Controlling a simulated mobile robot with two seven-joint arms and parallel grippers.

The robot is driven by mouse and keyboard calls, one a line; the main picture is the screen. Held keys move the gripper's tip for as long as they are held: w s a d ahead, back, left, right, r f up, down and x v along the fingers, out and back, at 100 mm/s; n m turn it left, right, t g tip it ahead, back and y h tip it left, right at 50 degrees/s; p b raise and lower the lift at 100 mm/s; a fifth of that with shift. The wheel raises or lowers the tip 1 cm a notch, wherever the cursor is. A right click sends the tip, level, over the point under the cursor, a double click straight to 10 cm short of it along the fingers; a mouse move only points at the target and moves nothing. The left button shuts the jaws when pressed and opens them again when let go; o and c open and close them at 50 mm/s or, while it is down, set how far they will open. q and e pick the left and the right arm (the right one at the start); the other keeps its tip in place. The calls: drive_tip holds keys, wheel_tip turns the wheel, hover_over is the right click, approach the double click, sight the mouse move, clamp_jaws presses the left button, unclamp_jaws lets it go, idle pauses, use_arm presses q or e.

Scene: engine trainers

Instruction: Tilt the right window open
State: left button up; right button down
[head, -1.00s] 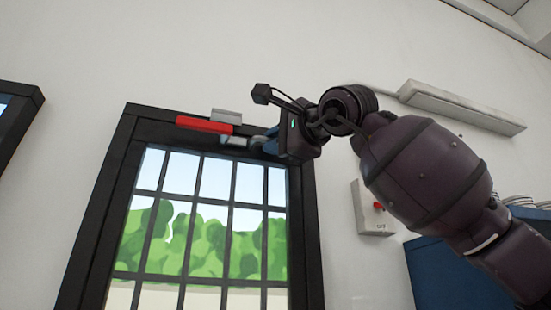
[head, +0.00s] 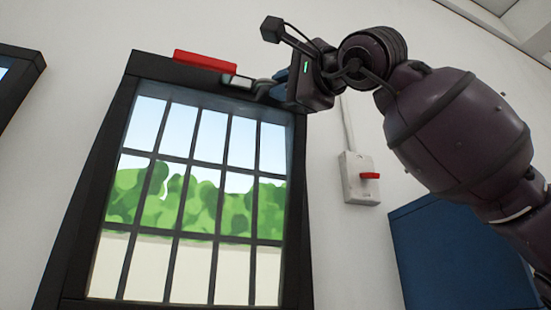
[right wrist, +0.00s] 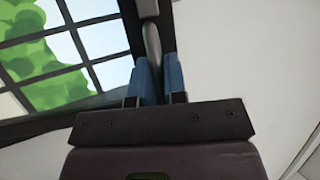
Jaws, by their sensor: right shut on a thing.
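The right window (head: 128,150) is a black-framed barred pane in the white wall, with greenery behind it. Its top appears to lean inward, toward me. A red bar (head: 205,61) lies along its top edge, with a grey fitting (head: 237,81) and a grey handle (head: 262,89) beside it. My right gripper (head: 278,80) is at the window's top right corner, its blue fingers shut on the handle. In the right wrist view, the handle (right wrist: 152,42) runs up from between the fingers of the gripper (right wrist: 158,72). My left gripper is out of view.
Another dark-framed window (head: 18,85) is at the far left. A grey switch box (head: 358,180) with a red knob is on the wall right of the window. A blue cabinet (head: 440,255) stands below my right arm. The wall between the windows is clear.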

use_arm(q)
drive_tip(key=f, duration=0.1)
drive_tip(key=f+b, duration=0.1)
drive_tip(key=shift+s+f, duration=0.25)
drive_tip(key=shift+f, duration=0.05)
use_arm(e)
drive_tip(key=shift+y, duration=0.3)
drive_tip(key=s, duration=0.1)
drive_tip(key=s+d+f, duration=0.1)
drive_tip(key=s, duration=0.1)
drive_tip(key=s+f, duration=0.1)
drive_tip(key=s, duration=0.1)
drive_tip(key=shift+s+d+f, duration=0.1)
drive_tip(key=shift+d+f, duration=0.05)
drive_tip(key=shift+d, duration=0.2)
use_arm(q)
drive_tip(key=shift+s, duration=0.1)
use_arm(e)
drive_tip(key=c, duration=1.2)
unclamp_jaws()
use_arm(q)
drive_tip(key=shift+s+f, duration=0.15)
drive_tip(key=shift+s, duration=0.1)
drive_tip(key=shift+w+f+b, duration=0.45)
drive_tip(key=shift+b, duration=0.5)
use_arm(e)
drive_tip(key=v, duration=1.1)
